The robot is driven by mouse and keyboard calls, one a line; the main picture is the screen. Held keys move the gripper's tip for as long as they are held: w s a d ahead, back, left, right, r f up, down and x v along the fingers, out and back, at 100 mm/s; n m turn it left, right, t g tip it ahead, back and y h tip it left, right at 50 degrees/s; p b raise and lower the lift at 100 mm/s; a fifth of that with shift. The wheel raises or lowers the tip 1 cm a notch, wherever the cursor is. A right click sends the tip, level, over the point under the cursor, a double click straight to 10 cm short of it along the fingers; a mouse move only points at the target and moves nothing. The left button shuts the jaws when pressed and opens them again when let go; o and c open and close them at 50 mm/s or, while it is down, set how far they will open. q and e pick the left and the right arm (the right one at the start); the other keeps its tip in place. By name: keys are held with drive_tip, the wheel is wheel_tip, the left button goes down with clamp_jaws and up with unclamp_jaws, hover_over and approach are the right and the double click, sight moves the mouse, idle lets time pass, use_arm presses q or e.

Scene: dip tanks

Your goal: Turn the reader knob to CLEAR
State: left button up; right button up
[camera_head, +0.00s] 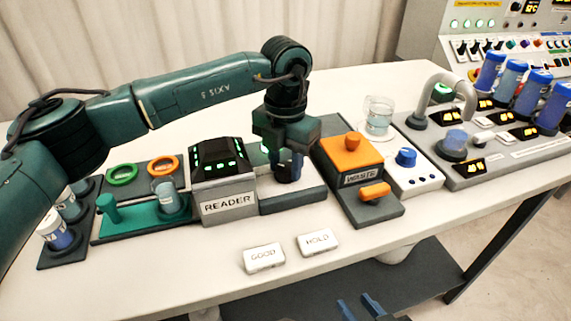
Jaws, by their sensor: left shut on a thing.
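The reader (228,203) is a grey box with a dark sloped top showing green lights. My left gripper (287,175) points down over this slab, right of the dark top, and is shut on a dark thing there, seemingly the reader knob. The fingers hide most of it, so its pointer and any CLEAR mark cannot be read. My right gripper (360,308) shows only as two blue fingertips, apart and empty, at the bottom edge.
Right of the slab stands the orange-topped WASTE box (352,155), then a white panel with a blue knob (406,157). A beaker (378,115) stands behind. A green rack (140,225) is left of the reader. GOOD (264,258) and HOLD (318,243) plates lie in front.

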sight(286, 166)
use_arm(q)
drive_tip(key=shift+n, duration=0.7)
drive_tip(key=o, duration=1)
wheel_tip(286, 166, up, 13)
drive_tip(key=shift+r, duration=0.25)
